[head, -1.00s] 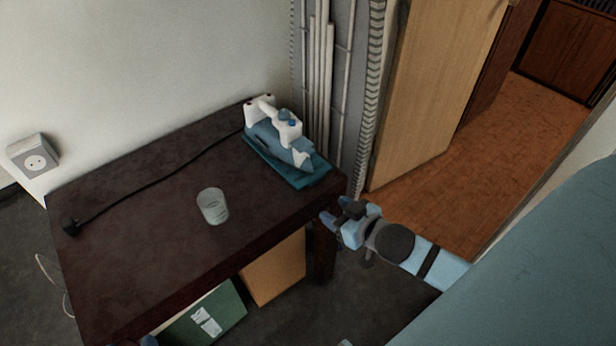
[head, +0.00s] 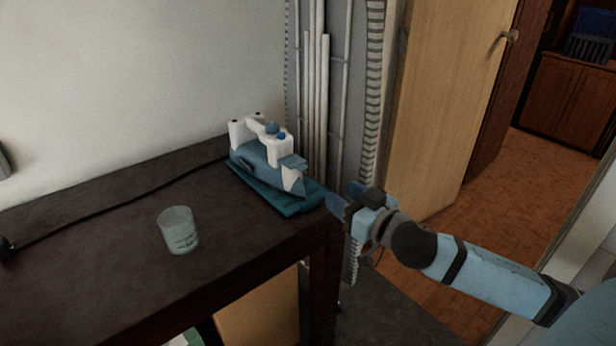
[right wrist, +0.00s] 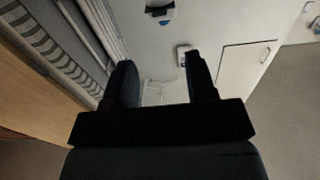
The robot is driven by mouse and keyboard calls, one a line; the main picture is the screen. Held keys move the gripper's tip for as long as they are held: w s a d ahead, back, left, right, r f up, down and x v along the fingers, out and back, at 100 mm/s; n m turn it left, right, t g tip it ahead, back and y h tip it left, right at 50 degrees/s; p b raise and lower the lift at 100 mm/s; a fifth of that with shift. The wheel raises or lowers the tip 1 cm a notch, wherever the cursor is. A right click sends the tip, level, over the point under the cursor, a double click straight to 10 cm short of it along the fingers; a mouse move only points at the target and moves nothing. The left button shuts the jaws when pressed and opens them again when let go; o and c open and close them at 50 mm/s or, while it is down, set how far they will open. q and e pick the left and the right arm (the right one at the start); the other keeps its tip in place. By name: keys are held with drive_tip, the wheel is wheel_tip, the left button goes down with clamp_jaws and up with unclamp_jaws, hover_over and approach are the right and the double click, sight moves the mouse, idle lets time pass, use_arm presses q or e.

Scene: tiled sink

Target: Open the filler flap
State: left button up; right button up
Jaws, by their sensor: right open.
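A blue and white steam iron (head: 262,168) rests on a teal base plate (head: 296,208) at the table's back right corner. A blue button and a teal knob show on its white top. I cannot tell clearly which part is the filler flap. My right gripper (head: 346,198) is open and empty, just right of the base plate by the table corner, apart from the iron. My left gripper is not in view.
The dark table (head: 100,275) also bears a clear glass (head: 179,230) and a black cord (head: 130,200). Pipes (head: 317,100) stand close behind the iron. A wooden door (head: 440,100) is at right. The table's middle is mostly clear.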

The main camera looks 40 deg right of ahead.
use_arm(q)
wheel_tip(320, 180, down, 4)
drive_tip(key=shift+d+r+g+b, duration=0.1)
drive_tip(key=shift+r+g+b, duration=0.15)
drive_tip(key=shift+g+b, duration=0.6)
use_arm(e)
approach(295, 163)
drive_tip(key=w, duration=0.5)
drive_tip(key=shift+w+a+f, duration=0.1)
drive_tip(key=shift+w, duration=0.15)
drive_tip(key=shift+c, duration=0.2)
